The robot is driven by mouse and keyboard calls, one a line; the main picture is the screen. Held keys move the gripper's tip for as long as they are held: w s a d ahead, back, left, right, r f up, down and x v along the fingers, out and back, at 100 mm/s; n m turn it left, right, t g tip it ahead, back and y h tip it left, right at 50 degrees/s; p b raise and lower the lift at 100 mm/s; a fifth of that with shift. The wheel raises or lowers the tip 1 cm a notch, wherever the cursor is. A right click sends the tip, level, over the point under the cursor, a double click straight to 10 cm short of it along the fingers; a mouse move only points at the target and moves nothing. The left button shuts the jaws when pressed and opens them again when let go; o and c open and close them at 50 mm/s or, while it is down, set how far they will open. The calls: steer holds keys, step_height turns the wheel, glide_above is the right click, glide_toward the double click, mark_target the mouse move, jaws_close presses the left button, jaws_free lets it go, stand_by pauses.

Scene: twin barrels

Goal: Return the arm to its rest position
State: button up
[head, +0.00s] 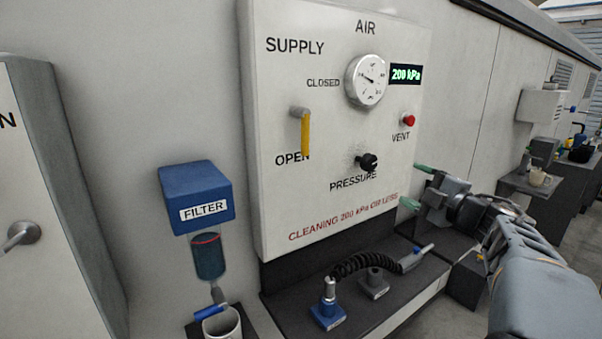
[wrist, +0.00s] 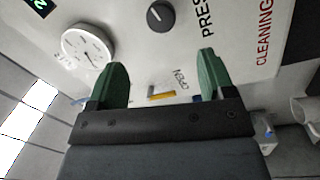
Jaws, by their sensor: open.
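My gripper (head: 416,186) is at the right of the air panel (head: 345,215) in the head view, with its green fingertips pointing left toward the panel face. In the wrist view my gripper (wrist: 155,85) has its two green fingers wide apart with nothing between them. It is open and empty, apart from the black pressure knob (head: 367,161), which also shows in the wrist view (wrist: 160,15). My arm reaches in from the lower right.
The yellow supply lever (head: 305,133) points down at OPEN. The gauge (head: 366,80) is beside a 200 kPa display (head: 405,75). A red vent button (head: 408,120) is above the gripper. A blue filter (head: 196,195) hangs left. A coiled hose (head: 365,262) lies on the dark ledge below.

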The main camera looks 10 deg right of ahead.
steer(key=d+f+m+g+h, duration=0.1)
steer(key=d+f+m+h, duration=0.4)
steer(key=d+m+h, duration=0.65)
steer(key=s+a+f+m+g+h+p, duration=0.2)
steer(key=s+a+f+m+g+h, duration=0.15)
steer(key=s+f+m+g, duration=0.4)
steer(key=s+a+f+g+y+p, duration=0.1)
steer(key=s+a+f+y, duration=0.1)
steer(key=a, duration=0.6)
steer(key=s+a+f+g+y+p, duration=0.1)
steer(key=s+a+f+g+y, duration=0.1)
steer(key=a, duration=0.7)
steer(key=s+a+f+g+y+p, duration=0.1)
steer(key=s+a+f+g+y, duration=0.1)
steer(key=a, duration=0.6)
steer(key=s+f+y, duration=0.1)
steer(key=s+y, duration=0.1)
steer(key=s, duration=0.1)
steer(key=shift+s+a+f, duration=0.2)
steer(key=shift+a+f, duration=0.05)
steer(key=shift+f, duration=0.15)
steer(key=shift+g, duration=0.25)
